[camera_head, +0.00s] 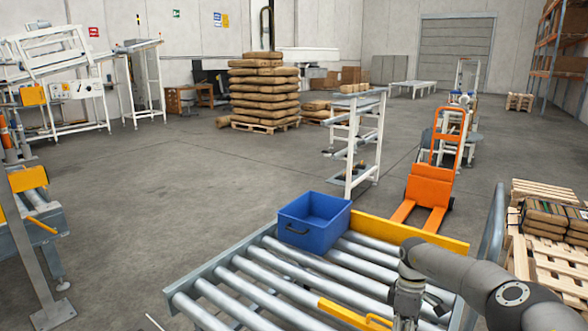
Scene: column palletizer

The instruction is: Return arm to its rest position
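My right arm comes in from the right edge and bends down at the wrist over the near right part of the roller conveyor. My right gripper (408,308) points down there, and the bottom edge of the picture cuts it off. Its fingertips are hidden, so I cannot tell whether it is open or shut. My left gripper is not in view. A blue bin (308,238) stands upright at the far end of the roller conveyor (190,292), well apart from my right gripper.
A yellow rail (412,233) runs along the conveyor's far right side. An orange hand truck (428,188) and a white rack (352,140) stand beyond. Wooden pallets (545,262) are at the right. Stacked sacks (262,95) stand farther back. The floor at left centre is clear.

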